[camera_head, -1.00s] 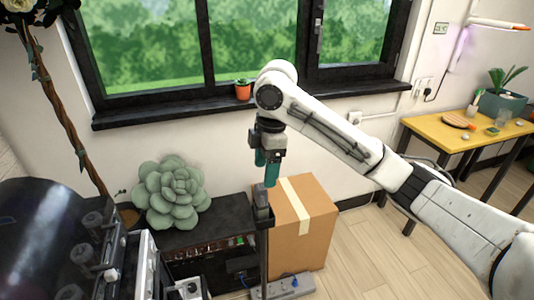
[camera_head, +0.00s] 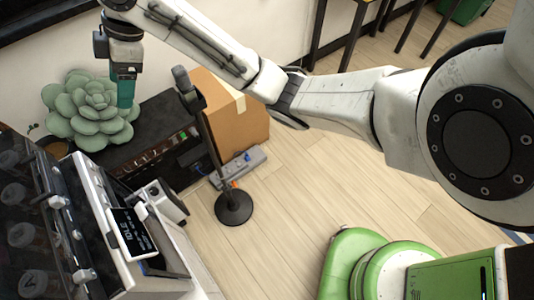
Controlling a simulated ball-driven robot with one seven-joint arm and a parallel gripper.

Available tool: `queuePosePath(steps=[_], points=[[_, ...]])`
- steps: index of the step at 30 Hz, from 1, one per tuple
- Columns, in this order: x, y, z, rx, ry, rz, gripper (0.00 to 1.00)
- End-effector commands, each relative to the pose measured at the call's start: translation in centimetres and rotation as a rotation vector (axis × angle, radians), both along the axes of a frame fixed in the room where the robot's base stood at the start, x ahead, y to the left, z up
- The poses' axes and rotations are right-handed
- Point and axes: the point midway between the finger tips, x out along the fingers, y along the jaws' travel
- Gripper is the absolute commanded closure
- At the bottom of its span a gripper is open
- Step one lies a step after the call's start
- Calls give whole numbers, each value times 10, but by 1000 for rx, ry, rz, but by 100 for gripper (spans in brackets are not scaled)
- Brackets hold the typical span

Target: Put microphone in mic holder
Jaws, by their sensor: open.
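A black stand (camera_head: 212,145) with a round base (camera_head: 233,208) stands on the wooden floor. At its top is a dark, slightly tilted piece with a rounded upper end (camera_head: 181,74). It looks like the microphone (camera_head: 187,88) seated in the mic holder, but the two are hard to tell apart at this size. My gripper (camera_head: 125,92) has teal fingers pointing down and is left of the stand top, apart from it, in front of the succulent. It is open, and nothing shows in it. The gap between the fingers is not visible from here.
A large succulent (camera_head: 88,112) sits by a dark low cabinet (camera_head: 150,125). A cardboard box (camera_head: 235,112) and a power strip (camera_head: 240,165) are behind the stand. A machine with a screen (camera_head: 135,232) fills the lower left.

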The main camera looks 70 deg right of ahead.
Motion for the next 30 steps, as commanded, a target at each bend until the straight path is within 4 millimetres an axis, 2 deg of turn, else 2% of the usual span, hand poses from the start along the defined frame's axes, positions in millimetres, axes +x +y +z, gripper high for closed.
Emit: queuePosePath(steps=[1,3,8,11,14,18,22,24,27,30], points=[[-1,22,-14,56,-7,-28,26],[-3,41,-30,111,-10,-88,26],[-25,77,-78,212,29,-239,26],[-50,91,-114,243,81,-346,26],[-85,100,-152,245,145,-454,26],[-147,98,-203,190,243,-606,26],[-214,81,-240,84,321,-733,26],[-246,67,-252,19,349,-787,26],[-281,48,-261,-66,372,-844,26],[-303,35,-264,-122,381,-875,26]])
